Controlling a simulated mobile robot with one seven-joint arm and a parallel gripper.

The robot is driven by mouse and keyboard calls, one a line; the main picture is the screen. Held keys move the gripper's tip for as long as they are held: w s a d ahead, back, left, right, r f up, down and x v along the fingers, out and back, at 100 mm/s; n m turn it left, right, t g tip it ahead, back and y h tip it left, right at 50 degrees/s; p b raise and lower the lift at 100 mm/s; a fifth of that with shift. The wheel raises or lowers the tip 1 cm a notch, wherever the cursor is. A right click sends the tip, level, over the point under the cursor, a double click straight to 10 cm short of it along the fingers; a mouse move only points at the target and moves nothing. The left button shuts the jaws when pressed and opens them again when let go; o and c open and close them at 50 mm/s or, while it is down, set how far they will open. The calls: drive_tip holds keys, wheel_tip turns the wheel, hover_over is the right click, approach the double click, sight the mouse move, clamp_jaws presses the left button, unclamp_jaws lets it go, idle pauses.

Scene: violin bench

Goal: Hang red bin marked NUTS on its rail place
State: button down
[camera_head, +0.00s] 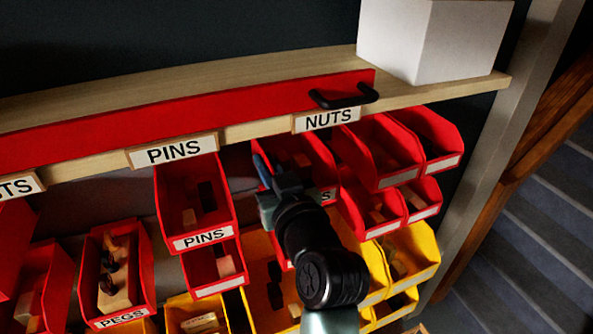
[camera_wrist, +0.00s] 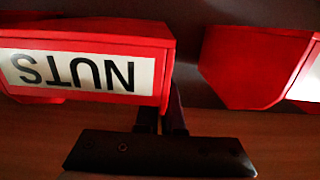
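The red bin marked NUTS (camera_head: 320,160) is at the shelf front, directly below the NUTS label (camera_head: 328,119). Its lower front is mostly hidden by my arm in the head view. In the wrist view the bin (camera_wrist: 90,38) appears upside down, with its white NUTS label clear. My gripper (camera_head: 263,168) is at the bin's left side wall. In the wrist view its fingers (camera_wrist: 165,112) are close together, one on each side of that wall, and look shut on it. Whether the bin's back is hooked on the rail is hidden.
The red PINS bin (camera_head: 196,208) hangs to the left, with a gap. Red bins (camera_head: 377,150) stand close on the right. Red and yellow bins (camera_head: 412,252) fill the rows below. A white box (camera_head: 436,40) sits on the shelf above; stairs (camera_head: 530,235) lie at the right.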

drive_tip(key=shift+f+b, duration=0.35)
drive_tip(key=shift+f, duration=0.05)
drive_tip(key=c, duration=1)
unclamp_jaws()
drive_tip(key=shift+o, duration=0.2)
